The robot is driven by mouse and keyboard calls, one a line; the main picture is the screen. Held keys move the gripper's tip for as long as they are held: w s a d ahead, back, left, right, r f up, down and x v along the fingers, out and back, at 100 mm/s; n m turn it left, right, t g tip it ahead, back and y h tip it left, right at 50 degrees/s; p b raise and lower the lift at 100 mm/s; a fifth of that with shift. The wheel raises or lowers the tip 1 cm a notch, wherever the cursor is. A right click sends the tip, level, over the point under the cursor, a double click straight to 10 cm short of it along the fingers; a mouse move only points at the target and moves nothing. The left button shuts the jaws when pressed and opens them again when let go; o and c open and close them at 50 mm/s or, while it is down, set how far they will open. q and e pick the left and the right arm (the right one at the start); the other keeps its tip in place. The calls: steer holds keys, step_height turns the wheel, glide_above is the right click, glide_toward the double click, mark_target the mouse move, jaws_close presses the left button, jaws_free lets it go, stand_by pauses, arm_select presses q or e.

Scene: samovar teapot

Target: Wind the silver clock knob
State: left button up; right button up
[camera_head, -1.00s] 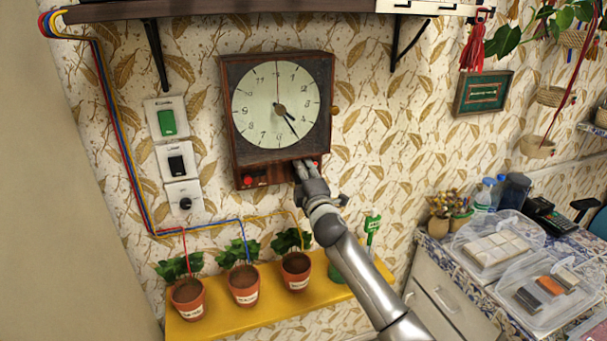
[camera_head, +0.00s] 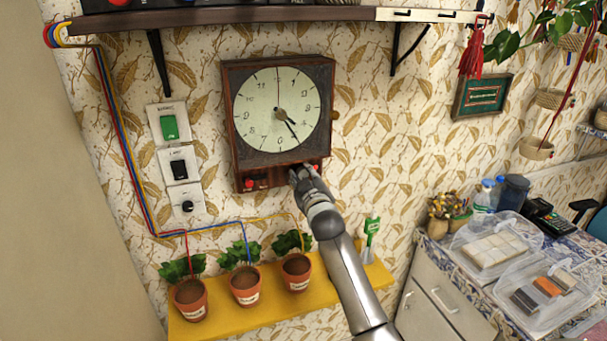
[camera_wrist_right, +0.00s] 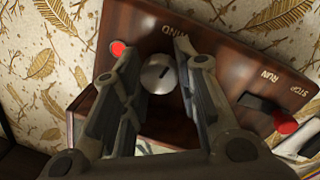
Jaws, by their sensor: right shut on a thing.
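The wall clock (camera_head: 248,140) has a wooden case and a pale dial, and hangs below the shelf. The silver knob (camera_wrist_right: 158,75) sits on its lower panel near the word WIND, with a dark slot across its face. My right gripper (camera_head: 303,171) reaches up to that panel and hides the knob in the head view. In the right wrist view the fingers of my right gripper (camera_wrist_right: 156,58) stand on either side of the knob, shut on it. My left gripper is not in view.
A red button (camera_wrist_right: 117,47) is close beside one finger. A red-tipped RUN/STOP switch (camera_wrist_right: 284,122) is on the same panel. A yellow shelf (camera_head: 222,318) with potted plants is below. Wall switches (camera_head: 178,168) are left of the clock.

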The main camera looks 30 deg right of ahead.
steer(key=m+p, duration=0.1)
steer(key=m, duration=0.3)
steer(key=shift+g+p, duration=0.3)
steer(key=m+y+p, duration=0.1)
steer(key=m, duration=0.2)
steer(key=shift+m, duration=0.4)
steer(key=m+p, duration=0.1)
steer(key=m, duration=0.2)
steer(key=shift+p, duration=0.3)
steer(key=m+y+p, duration=0.1)
steer(key=m, duration=0.5)
steer(key=shift+f+m+y+p, duration=0.1)
steer(key=shift+m+y+p, duration=0.2)
steer(key=shift+y, duration=0.1)
steer(key=m, duration=0.4)
steer(key=shift+y+p, duration=0.3)
steer(key=m+t, duration=0.1)
steer(key=m, duration=0.3)
steer(key=shift+m+p, duration=0.3)
steer(key=shift+m, duration=1.7)
